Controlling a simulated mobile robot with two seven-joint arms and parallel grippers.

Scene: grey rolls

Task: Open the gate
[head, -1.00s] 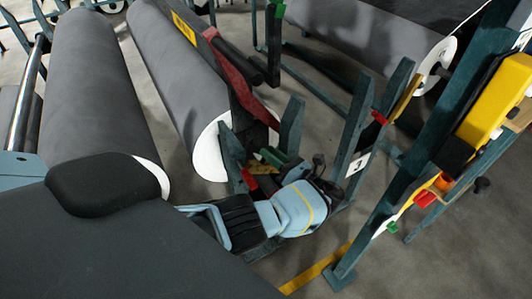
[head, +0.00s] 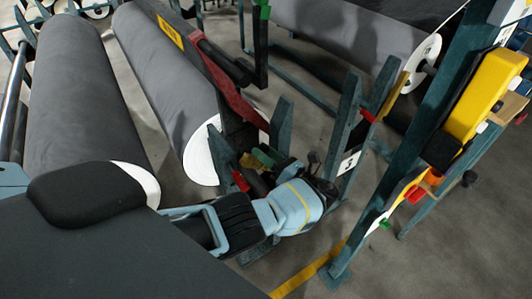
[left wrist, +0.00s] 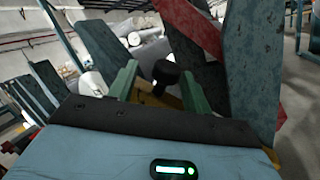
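A dark gate-like frame with a red bar (head: 226,85) runs down between the rolls to several teal uprights (head: 348,115). My left gripper (head: 262,158) is low among these uprights in the head view, partly hidden by my own wrist. In the left wrist view its two green fingers (left wrist: 162,88) stand apart. A black round knob (left wrist: 166,72) shows between them, over a yellow part. I cannot tell whether the fingers touch the knob. The red bar (left wrist: 190,22) also shows behind it in the left wrist view. My right gripper is not in view.
Large grey rolls (head: 75,100) and (head: 170,75) lie on the left, another (head: 350,30) at the top right. A teal post with a yellow box (head: 487,95) stands on the right. Bare floor with a yellow line (head: 310,270) lies at the bottom right.

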